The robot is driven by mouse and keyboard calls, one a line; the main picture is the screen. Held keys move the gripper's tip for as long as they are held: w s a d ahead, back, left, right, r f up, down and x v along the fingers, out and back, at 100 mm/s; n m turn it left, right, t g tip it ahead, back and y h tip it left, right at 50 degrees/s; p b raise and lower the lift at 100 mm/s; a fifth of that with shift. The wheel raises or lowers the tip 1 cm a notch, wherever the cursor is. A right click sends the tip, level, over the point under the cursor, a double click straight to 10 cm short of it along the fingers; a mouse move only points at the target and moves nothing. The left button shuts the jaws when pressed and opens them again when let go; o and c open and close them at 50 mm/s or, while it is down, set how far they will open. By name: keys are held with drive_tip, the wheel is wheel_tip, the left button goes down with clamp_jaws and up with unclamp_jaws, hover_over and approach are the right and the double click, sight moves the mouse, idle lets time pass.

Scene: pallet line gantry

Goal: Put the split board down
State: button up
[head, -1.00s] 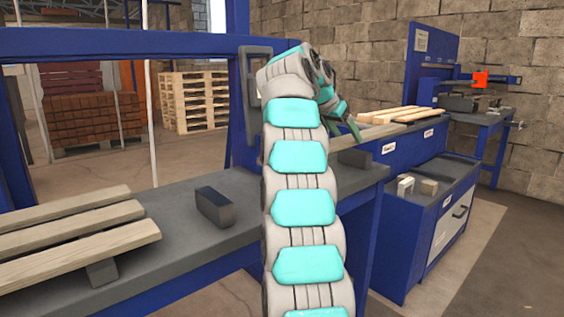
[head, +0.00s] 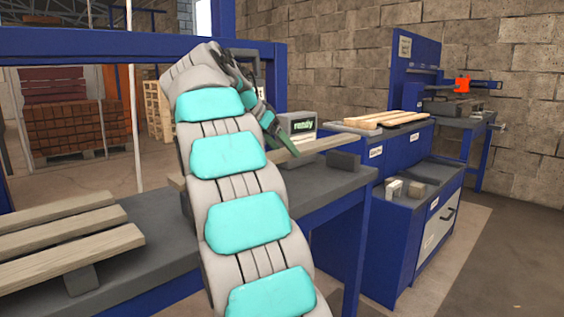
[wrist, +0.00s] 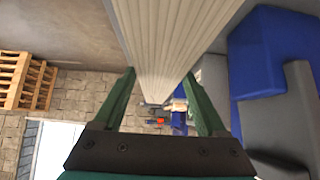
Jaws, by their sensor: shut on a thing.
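My gripper (head: 277,138) is at the end of my teal-and-grey arm, over the far part of the grey bench (head: 330,182). Its green fingers are shut on a long pale board (head: 315,146). The board runs across the picture behind my arm, with its right end near a dark grey block (head: 343,160). I cannot tell whether it touches the bench or the block. In the wrist view the board (wrist: 172,35) stretches away from between the fingers (wrist: 160,76). My arm hides its middle, and no split can be made out.
Several pale boards (head: 70,240) lie at left on a grey support (head: 81,280). A small display box (head: 298,124) reading "ready" stands behind the held board. More boards (head: 375,120) lie on the blue cabinet at right. Blue gantry posts and a beam (head: 100,42) frame the bench.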

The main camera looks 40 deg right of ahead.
sight(276, 154)
drive_tip(key=shift+f, duration=1.7)
drive_tip(key=shift+f+b, duration=0.15)
drive_tip(key=shift+b, duration=0.2)
drive_tip(key=o, duration=1.6)
drive_tip(key=shift+a+r, duration=0.15)
drive_tip(key=shift+r, duration=0.2)
drive_tip(key=p+v, duration=0.2)
drive_tip(key=v, duration=0.8)
drive_tip(key=shift+a+r, duration=0.15)
drive_tip(key=shift+r, duration=0.2)
drive_tip(key=shift+a+r+p, duration=0.2)
drive_tip(key=shift+a+p, duration=0.15)
